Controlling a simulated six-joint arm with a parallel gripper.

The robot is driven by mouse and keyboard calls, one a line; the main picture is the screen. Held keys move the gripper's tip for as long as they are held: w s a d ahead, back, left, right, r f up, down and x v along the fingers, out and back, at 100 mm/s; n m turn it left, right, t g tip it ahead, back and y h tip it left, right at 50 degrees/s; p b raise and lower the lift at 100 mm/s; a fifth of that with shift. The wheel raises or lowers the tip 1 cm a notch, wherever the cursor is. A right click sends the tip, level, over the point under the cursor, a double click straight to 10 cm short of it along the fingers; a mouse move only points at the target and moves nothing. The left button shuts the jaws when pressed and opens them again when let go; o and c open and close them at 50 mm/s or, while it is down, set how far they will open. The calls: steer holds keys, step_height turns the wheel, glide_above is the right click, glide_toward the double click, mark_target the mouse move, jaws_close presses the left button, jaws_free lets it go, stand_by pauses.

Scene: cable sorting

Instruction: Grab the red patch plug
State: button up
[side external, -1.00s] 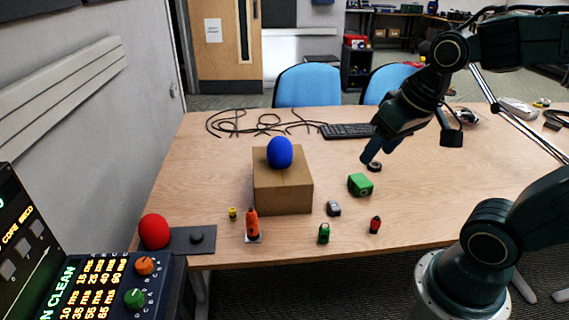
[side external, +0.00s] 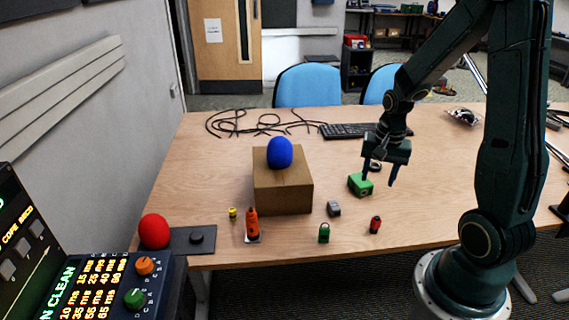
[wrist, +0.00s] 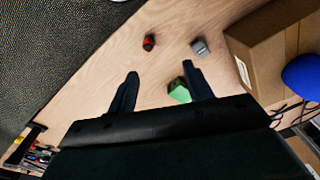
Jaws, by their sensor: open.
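The red patch plug (side external: 375,225), small with a dark end, stands near the front edge of the table. It also shows in the wrist view (wrist: 149,43), ahead of my fingertips and between their lines. My gripper (side external: 378,182) is open and empty above the table, pointing down, behind the red plug and beside the green block. In the wrist view my gripper (wrist: 160,70) shows its two fingers apart, with nothing between the tips. The red plug is apart from both fingers and unobstructed.
A green block (side external: 360,185) lies close to my gripper. A grey plug (side external: 333,209) and a green plug (side external: 324,233) are left of the red plug. A cardboard box (side external: 283,193) carries a blue ball (side external: 280,152). An orange bottle-shaped item (side external: 252,225) stands farther left.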

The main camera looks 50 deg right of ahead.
steer(key=m, duration=0.2)
glide_above(377, 217)
steer(key=shift+g, duration=0.3)
step_height(377, 217, down, 5)
steer(key=shift+s+r, duration=0.1)
steer(key=shift+r, duration=0.05)
steer(key=shift+a, duration=0.1)
steer(key=shift+f, duration=4.3)
steer(key=shift+f, duration=2.6)
steer(key=c, duration=1.1)
